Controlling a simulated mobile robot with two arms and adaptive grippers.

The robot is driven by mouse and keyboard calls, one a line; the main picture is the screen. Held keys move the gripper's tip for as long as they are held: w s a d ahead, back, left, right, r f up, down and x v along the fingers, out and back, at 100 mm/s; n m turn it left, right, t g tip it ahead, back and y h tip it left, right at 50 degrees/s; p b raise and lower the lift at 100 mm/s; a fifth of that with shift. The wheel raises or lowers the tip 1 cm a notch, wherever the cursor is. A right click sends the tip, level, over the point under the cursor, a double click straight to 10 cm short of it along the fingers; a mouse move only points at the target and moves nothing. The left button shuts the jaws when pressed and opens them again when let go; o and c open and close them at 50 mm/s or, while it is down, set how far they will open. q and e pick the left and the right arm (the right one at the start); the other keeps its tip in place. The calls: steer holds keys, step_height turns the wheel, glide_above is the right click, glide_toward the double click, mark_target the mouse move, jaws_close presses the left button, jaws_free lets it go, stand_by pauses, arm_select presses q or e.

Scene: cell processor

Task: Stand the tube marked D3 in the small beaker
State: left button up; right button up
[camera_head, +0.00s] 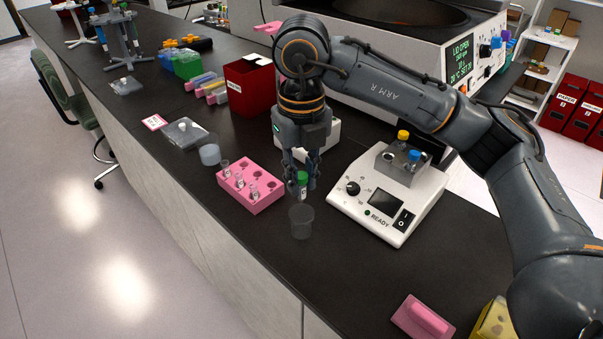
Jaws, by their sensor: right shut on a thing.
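My right gripper (301,181) points down near the middle of the bench, shut on a green-capped tube (302,180). The tube is upright, and any marking on it is too small to read. The small clear beaker (301,222) stands on the black bench just below and in front of the gripper. The tube's lower end shows just above or behind the beaker's rim; I cannot tell whether it is inside. A pink rack (264,203) just left of the gripper holds several clear tubes and has open holes. My left gripper is not in view.
A white device reading READY (383,203) stands close right of the beaker, with yellow- and blue-capped tubes in its block. A large machine (420,50) stands behind. A red bin (249,88) and a clear container (209,154) are left.

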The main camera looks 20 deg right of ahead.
mark_target(301, 202)
steer(key=shift+f+b, duration=1.3)
steer(key=shift+f, duration=0.5)
steer(key=shift+f+b, duration=1.3)
steer(key=shift+f, duration=0.2)
steer(key=o, duration=0.8)
steer(key=shift+o, duration=0.2)
